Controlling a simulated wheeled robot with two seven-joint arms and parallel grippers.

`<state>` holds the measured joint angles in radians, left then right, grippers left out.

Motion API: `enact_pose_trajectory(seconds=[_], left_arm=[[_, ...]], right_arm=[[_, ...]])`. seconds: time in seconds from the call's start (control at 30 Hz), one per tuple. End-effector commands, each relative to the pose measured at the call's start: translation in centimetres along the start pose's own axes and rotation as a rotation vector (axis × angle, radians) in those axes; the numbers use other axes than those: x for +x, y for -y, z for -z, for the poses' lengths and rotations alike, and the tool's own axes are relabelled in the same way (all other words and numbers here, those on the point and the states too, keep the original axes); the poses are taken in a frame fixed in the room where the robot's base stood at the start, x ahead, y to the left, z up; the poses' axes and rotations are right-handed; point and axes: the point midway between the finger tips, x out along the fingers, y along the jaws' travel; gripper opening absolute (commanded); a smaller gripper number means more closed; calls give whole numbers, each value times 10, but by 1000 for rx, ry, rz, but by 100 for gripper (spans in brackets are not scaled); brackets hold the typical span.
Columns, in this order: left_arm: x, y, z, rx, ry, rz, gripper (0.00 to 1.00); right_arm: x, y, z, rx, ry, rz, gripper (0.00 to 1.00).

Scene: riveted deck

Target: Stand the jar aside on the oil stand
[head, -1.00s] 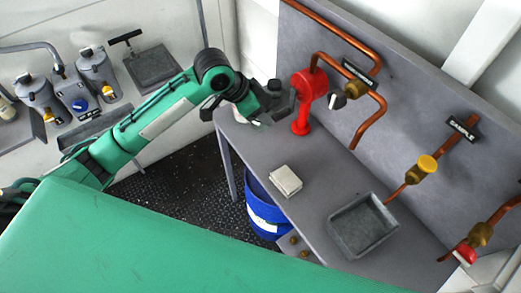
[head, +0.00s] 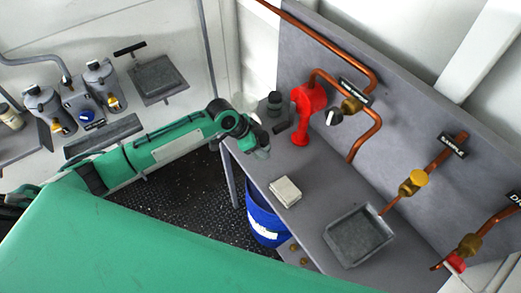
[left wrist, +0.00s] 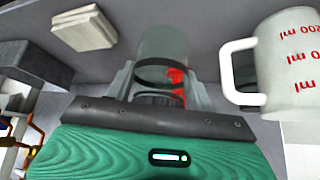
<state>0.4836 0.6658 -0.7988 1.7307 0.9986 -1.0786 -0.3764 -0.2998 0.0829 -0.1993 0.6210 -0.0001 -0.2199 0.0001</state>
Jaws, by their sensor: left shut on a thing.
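My left gripper (head: 261,150) is shut, low over the near left end of the grey bench (head: 312,190). In the left wrist view, a clear glass jar (left wrist: 162,45) with a dark band is between its fingers (left wrist: 160,82). Red shows on or through the glass. In the head view the jar is mostly hidden by the gripper. I cannot tell whether its base touches the bench. No label for the oil stand can be read, so I cannot tell which surface it is. My right gripper is not in view.
A white measuring cup (left wrist: 288,62) with red marks stands close beside the jar. A dark canister (head: 275,108) and a red post-like fitting (head: 303,112) stand behind. A pale block (head: 285,190) and grey tray (head: 358,236) lie toward the right. Copper pipes run along the back panel.

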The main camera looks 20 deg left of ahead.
Motion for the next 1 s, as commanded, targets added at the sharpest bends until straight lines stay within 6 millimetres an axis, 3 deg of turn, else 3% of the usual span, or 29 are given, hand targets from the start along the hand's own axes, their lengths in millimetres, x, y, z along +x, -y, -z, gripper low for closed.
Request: enact_pose_trajectory(seconds=[0.43,0.83,0.87,0.97,1.0], left_arm=[[41,0,-26,-1,0,0,28],[48,0,-30,1,-1,1,28],[48,0,-30,1,-1,1,56],[47,0,-30,1,-1,1,76],[47,0,-30,0,-1,1,76]], right_arm=[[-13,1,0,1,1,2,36],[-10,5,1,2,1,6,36],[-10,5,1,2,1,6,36],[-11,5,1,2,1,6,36],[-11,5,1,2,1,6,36]])
